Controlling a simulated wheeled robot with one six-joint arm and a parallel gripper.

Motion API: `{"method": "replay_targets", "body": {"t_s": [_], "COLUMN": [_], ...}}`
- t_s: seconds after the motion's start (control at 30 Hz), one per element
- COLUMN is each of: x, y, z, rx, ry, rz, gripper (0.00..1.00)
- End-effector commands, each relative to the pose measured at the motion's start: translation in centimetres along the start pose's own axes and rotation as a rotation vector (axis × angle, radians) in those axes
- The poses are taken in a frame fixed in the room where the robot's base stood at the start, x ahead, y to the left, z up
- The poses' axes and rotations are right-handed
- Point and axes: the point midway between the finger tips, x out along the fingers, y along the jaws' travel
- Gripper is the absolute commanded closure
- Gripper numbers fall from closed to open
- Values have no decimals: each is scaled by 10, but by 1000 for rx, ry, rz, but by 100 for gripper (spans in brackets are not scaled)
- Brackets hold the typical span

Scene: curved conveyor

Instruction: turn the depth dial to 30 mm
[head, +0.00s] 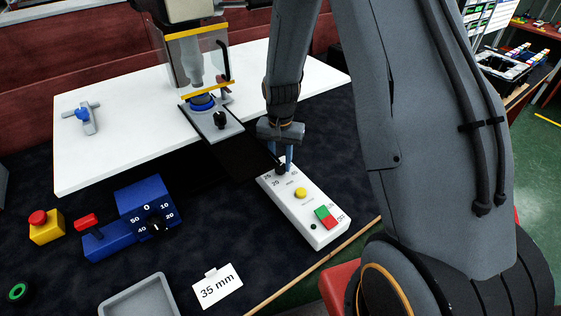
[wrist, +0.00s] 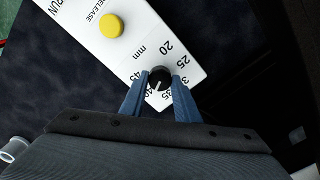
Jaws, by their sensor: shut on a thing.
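The depth dial is a black knob (wrist: 159,74) with a white pointer line, at the end of a white control panel (head: 305,208). In the wrist view the printed scale around it reads "mm", 20, 25, 35, 40 and 45; the figure between 25 and 35 is partly hidden by a finger. The pointer faces the lower edge of the wrist picture, seemingly near 40. My gripper (head: 283,166) reaches down over the panel's far end. Its two blue fingers, also in the wrist view (wrist: 158,83), are shut on the knob from both sides.
The panel also has a yellow button (head: 300,193), a green button (head: 322,213) and a red one. A "35 mm" card (head: 217,287) stands by a grey tray (head: 140,298). A blue dial box (head: 142,196) sits left. A press (head: 205,85) stands behind.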

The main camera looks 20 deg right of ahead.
Motion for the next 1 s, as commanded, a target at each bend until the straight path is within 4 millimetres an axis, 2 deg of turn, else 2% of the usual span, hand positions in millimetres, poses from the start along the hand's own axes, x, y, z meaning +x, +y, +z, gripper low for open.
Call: {"method": "replay_targets", "body": {"t_s": [1.0], "x": [0], "y": [-1], "z": [0], "rx": [-948], "ry": [0], "rz": [0], "gripper": [94]}}
